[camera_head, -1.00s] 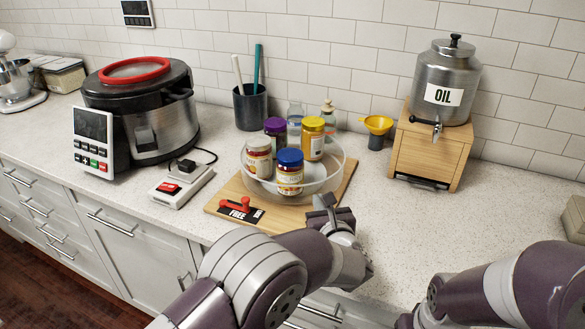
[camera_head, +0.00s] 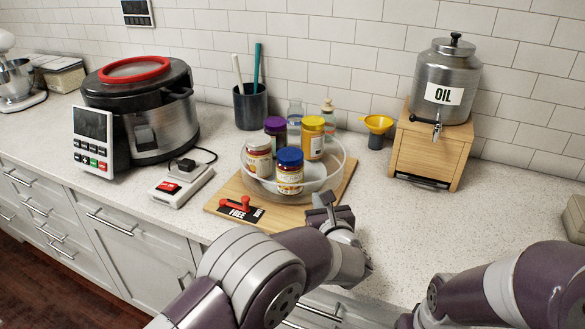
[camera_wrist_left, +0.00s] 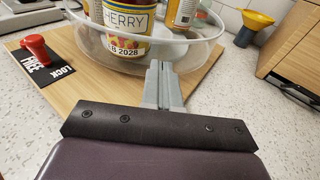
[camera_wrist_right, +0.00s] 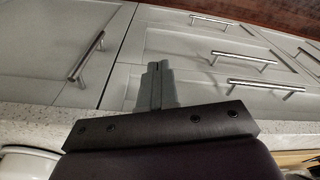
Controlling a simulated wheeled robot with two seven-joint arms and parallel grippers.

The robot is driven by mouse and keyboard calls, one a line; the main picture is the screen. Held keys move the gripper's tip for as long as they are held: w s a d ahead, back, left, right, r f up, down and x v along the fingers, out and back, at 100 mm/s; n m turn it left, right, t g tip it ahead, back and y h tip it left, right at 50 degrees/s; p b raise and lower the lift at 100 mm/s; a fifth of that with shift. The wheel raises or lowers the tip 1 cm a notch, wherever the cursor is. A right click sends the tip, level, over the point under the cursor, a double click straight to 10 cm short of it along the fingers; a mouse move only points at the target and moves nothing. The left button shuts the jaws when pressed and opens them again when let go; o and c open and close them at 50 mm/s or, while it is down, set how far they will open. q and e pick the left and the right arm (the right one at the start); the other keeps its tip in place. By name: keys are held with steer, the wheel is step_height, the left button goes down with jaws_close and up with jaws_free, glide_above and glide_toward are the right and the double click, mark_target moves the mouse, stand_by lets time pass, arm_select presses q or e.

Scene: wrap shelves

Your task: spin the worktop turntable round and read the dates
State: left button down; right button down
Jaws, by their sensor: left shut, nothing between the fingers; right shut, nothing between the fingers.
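The turntable (camera_head: 330,182) is a round, clear-walled tray on a wooden board (camera_head: 222,200). It holds jars with blue (camera_head: 290,172), white (camera_head: 258,155), purple (camera_head: 275,131) and yellow (camera_head: 312,138) lids. In the left wrist view the near jar (camera_wrist_left: 122,25) reads "HERRY", with a partly hidden date ending "2028". A red lever (camera_head: 238,204) sits on a FREE/LOCK plate. My left gripper (camera_head: 324,199) is shut and empty at the tray's near right rim; I cannot tell if it touches. My right gripper (camera_wrist_right: 154,66) is shut and empty before the cabinet fronts.
A pressure cooker (camera_head: 160,120), a keypad panel (camera_head: 94,140) and a switch box (camera_head: 180,187) stand left. An oil dispenser (camera_head: 445,85) on a wooden stand (camera_head: 428,155) and a yellow funnel (camera_head: 378,124) stand right.

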mark_target(293, 193)
arm_select(q)
steer(key=shift+w+a+b, duration=0.35)
steer(key=shift+w+b, duration=0.15)
steer(key=shift+w, duration=0.15)
steer(key=shift+s+a+f+b, duration=0.1)
steer(key=shift+s+a+b, duration=0.1)
steer(key=shift+a+b, duration=0.25)
steer(key=shift+s+a+b, duration=0.3)
steer(key=shift+a, duration=0.35)
steer(key=shift+a+b, duration=0.6)
steer(key=shift+a, duration=0.1)
steer(key=shift+a+b, duration=0.3)
steer(key=shift+a, duration=0.25)
